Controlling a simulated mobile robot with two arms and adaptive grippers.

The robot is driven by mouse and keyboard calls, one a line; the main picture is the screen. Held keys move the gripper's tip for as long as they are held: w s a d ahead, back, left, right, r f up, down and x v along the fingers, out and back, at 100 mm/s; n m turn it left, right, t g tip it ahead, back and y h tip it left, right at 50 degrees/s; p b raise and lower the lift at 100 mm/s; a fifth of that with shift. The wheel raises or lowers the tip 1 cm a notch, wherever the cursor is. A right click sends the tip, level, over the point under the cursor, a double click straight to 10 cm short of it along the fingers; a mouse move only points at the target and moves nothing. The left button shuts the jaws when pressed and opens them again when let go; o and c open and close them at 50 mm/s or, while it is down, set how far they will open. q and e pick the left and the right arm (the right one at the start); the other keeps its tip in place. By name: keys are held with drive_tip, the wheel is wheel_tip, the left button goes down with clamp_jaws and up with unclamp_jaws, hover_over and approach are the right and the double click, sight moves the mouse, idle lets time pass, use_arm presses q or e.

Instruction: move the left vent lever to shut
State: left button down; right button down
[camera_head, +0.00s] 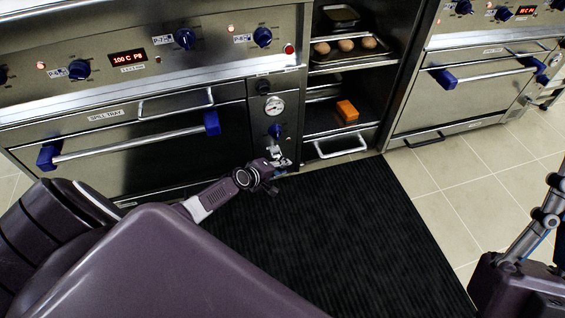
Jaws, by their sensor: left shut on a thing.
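The left vent lever (275,131) appears to be the small blue-handled part on the narrow panel of the left oven, just below a round white gauge (274,107). My left gripper (278,156) is at the foot of that panel, its fingers directly below the blue part. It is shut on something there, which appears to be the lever. The fingers hide the held part, and the lever's exact setting is too small to read. My right arm shows at the right edge, but its gripper is out of view.
The left oven door has a long bar handle (130,143) with blue ends. An open shelf unit stands right of the panel, with a tray of brown round items (345,45) and an orange block (347,111). A black mat (330,235) covers the floor in front.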

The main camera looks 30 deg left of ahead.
use_arm(q)
drive_tip(key=c, duration=1.7)
unclamp_jaws()
drive_tip(key=shift+a, duration=0.1)
drive_tip(key=v, duration=1.2)
drive_tip(key=shift+r, duration=0.1)
